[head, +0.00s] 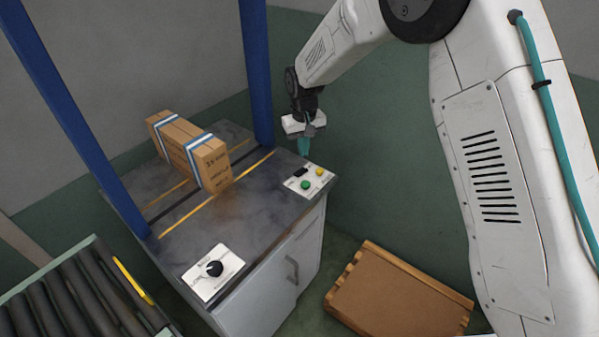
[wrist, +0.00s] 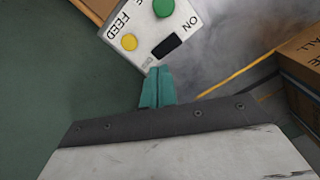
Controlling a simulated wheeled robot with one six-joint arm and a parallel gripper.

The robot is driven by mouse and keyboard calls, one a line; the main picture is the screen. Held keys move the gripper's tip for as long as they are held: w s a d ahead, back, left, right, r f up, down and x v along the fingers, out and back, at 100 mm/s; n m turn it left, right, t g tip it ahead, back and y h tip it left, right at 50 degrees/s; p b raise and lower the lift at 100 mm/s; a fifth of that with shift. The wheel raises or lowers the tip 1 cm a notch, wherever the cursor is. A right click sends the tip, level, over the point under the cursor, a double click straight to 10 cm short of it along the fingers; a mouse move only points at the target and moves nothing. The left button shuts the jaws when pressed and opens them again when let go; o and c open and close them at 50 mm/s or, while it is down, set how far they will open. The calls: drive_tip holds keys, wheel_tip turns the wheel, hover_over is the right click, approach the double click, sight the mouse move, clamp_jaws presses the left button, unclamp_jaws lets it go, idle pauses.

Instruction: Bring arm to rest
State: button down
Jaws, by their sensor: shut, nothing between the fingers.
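My gripper (head: 304,146) has teal fingers closed together, with nothing between them. In the head view it hangs pointing down above the back right corner of the worktop, near the control panel. In the wrist view the shut fingers (wrist: 157,88) reach toward the edge of the white panel (wrist: 150,27), which bears a green button (wrist: 163,8), a yellow button (wrist: 129,42) and a black window. I cannot tell whether the fingertips touch anything. My arm is extended from the upper right of the head view.
A strapped cardboard box (head: 212,165) stands on the dark worktop (head: 200,235) between blue posts (head: 257,75). A dial panel (head: 213,272) is at the front. A roller conveyor (head: 60,300) lies at the lower left. A brown wooden tray (head: 395,295) is on the floor at right.

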drive_tip(key=shift+r, duration=0.65)
drive_tip(key=s+d+r+m, duration=0.1)
drive_tip(key=s+d+r, duration=0.6)
drive_tip(key=s, duration=0.7)
drive_tip(key=s+d+r+m+t, duration=0.1)
drive_tip(key=s+d+r+m, duration=0.1)
drive_tip(key=s+d+r, duration=0.5)
drive_tip(key=s+d+r+m, duration=0.1)
drive_tip(key=s+d+r, duration=0.7)
drive_tip(key=s, duration=1.2)
drive_tip(key=shift+s+d, duration=0.4)
drive_tip(key=shift+d, duration=1.5)
